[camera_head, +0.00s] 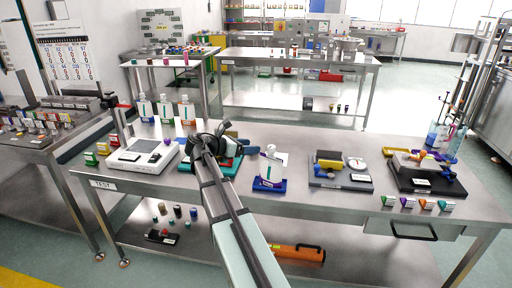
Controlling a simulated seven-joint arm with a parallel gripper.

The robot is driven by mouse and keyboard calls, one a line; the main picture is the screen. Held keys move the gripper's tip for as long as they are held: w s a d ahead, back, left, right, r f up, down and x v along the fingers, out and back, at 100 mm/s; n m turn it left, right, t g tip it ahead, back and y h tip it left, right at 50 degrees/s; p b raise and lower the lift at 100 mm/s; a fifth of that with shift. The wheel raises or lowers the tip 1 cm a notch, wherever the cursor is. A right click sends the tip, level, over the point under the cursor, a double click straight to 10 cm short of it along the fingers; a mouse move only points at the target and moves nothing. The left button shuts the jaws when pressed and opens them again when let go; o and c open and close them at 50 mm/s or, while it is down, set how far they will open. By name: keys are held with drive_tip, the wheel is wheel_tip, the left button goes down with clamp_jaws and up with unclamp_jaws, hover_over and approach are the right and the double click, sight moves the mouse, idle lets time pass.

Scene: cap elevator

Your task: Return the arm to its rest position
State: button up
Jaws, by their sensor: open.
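My arm (228,205) reaches from the bottom edge up over the steel bench. My gripper (222,130) is at its far end, small and dark, above or just beyond a teal tray (228,168); it is open. I see nothing clearly held in it. The arm's dark end joints hide part of the tray and whatever is on it. A white bottle (271,165) stands upright on a blue base (269,185) to the right of the arm.
A white scale-like device (143,155) and several bottles (165,108) stand left of the arm. A grey station with a yellow block (328,160) and a dark station (428,178) stand right. Bare bench (310,208) lies along the front.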

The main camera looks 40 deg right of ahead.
drive_tip(key=shift+a+r, duration=0.1)
drive_tip(key=shift+a, duration=0.2)
idle(0.4)
drive_tip(key=s+a+f+m+t+y, duration=0.15)
drive_tip(key=a+f+m+y, duration=0.35)
drive_tip(key=f, duration=0.6)
drive_tip(key=s+a+f+m+y, duration=0.3)
drive_tip(key=a+f+m, duration=0.45)
drive_tip(key=f, duration=0.35)
drive_tip(key=s+a+f+m+y, duration=0.4)
drive_tip(key=f+m, duration=0.3)
drive_tip(key=f, duration=0.5)
drive_tip(key=s+a+f+g+y, duration=0.1)
drive_tip(key=s+a+f+g, duration=0.1)
drive_tip(key=s+a+f, duration=0.45)
drive_tip(key=s+a+f+g+y, duration=0.1)
drive_tip(key=s+a+f, duration=0.2)
drive_tip(key=s+f, duration=0.6)
drive_tip(key=s+a+f+g, duration=0.1)
drive_tip(key=s+f, duration=0.2)
drive_tip(key=s, duration=0.4)
drive_tip(key=s+a+f+g, duration=0.1)
drive_tip(key=s+f+g, duration=0.1)
drive_tip(key=s+f, duration=0.2)
drive_tip(key=s+a+f+n+g, duration=0.1)
drive_tip(key=s+a+f, duration=0.1)
drive_tip(key=s, duration=0.8)
drive_tip(key=shift+s+f, duration=0.2)
drive_tip(key=shift+f, duration=0.7)
